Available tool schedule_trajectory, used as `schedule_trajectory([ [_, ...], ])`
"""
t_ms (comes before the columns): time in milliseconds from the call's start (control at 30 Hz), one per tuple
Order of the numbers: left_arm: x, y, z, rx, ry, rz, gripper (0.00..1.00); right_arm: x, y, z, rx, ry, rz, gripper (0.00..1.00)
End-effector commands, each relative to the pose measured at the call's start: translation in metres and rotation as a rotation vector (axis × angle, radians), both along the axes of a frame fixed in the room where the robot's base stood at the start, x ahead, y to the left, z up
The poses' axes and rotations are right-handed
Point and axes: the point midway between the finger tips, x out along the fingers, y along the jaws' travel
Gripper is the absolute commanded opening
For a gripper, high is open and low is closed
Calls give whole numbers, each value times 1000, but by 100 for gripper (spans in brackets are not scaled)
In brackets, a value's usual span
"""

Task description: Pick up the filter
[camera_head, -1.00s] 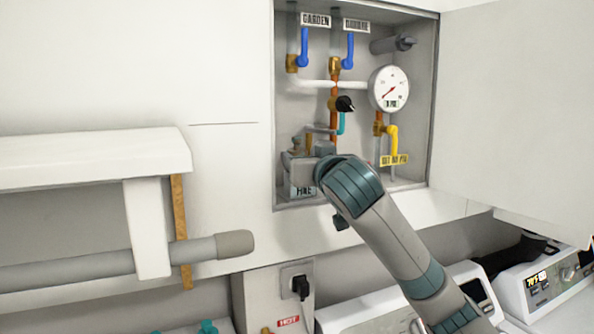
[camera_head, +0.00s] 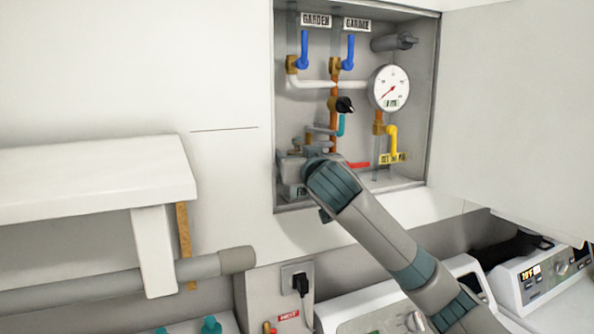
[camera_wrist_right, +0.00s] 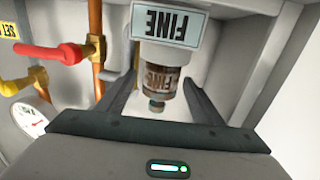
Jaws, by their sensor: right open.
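The filter (camera_wrist_right: 160,78) is a small brown and clear cylinder lettered FINE, under a white head with a FINE label plate (camera_wrist_right: 168,25). In the head view it is mostly hidden by my right arm inside the open wall cabinet (camera_head: 358,10), low on its left side. My right gripper (camera_head: 308,160) reaches into that corner. In the right wrist view its two dark fingers (camera_wrist_right: 160,88) are open, one on each side of the filter, with gaps showing. My left gripper is not in view.
A red-handled valve (camera_wrist_right: 50,53) on a copper pipe is close to the fingers. The pressure gauge (camera_head: 389,88), yellow valve (camera_head: 392,138) and blue levers (camera_head: 303,48) share the cabinet. A white shelf (camera_head: 95,185) and grey pipe (camera_head: 200,267) stand at left; machines are below.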

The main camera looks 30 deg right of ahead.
Motion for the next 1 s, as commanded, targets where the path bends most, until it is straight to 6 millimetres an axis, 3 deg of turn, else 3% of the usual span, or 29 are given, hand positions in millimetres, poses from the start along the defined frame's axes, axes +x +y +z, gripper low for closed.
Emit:
schedule_trajectory([
  [200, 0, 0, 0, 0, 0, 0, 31, 0, 0, 0, 0, 0, 0, 58],
  [400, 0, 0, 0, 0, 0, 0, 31, 0, 0, 0, 0, 0, 0, 12],
  [767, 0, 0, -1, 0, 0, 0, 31, 0, 0, 2, 1, -1, 0, 12],
  [1000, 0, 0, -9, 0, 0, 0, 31, 0, 0, 14, 2, -5, -1, 12],
])
